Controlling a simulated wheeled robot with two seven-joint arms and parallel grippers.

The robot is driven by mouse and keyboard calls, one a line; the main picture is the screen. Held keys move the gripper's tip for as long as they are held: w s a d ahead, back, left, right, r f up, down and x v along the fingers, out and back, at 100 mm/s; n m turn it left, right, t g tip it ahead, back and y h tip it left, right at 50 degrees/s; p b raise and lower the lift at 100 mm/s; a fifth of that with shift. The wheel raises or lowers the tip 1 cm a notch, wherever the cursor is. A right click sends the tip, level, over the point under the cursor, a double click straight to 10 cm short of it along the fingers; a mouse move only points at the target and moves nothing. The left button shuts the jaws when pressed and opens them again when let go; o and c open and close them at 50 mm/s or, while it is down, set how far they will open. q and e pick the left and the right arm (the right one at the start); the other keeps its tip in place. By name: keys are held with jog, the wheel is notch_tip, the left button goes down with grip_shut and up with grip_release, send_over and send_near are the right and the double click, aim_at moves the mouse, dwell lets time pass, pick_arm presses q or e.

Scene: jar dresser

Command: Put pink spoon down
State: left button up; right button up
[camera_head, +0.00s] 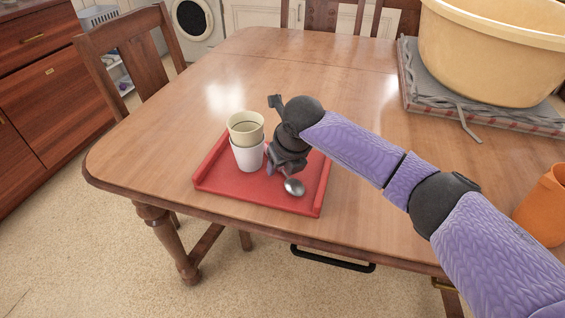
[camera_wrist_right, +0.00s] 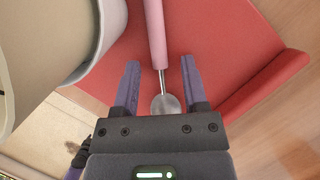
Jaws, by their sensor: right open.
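The pink spoon has a pink handle (camera_wrist_right: 155,35) and a shiny metal bowl (camera_wrist_right: 165,104). In the head view its bowl (camera_head: 294,187) shows at the front of the red tray (camera_head: 211,185), and its handle is hidden by my gripper. My right gripper (camera_wrist_right: 160,65) is open over the tray, with a finger on each side of the spoon and visible gaps to both. In the head view the right gripper (camera_head: 276,167) is low, just right of the cups. Whether the spoon lies fully flat cannot be told. My left gripper is not seen in the head view.
A cream cup (camera_head: 245,122) sits in a white cup (camera_head: 249,157) on the tray, close left of my gripper. A large tan basin (camera_head: 490,55) stands on a grey folded thing at back right. An orange pot (camera_head: 545,207) is at right. The table's back left is clear.

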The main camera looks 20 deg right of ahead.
pick_arm(q)
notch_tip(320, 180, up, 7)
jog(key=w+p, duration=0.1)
jog(key=p, duration=0.6)
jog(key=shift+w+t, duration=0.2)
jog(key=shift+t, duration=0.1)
pick_arm(e)
jog(key=v, duration=1.2)
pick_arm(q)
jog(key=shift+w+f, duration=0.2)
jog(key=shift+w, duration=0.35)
pick_arm(e)
jog(key=shift+r, duration=0.15)
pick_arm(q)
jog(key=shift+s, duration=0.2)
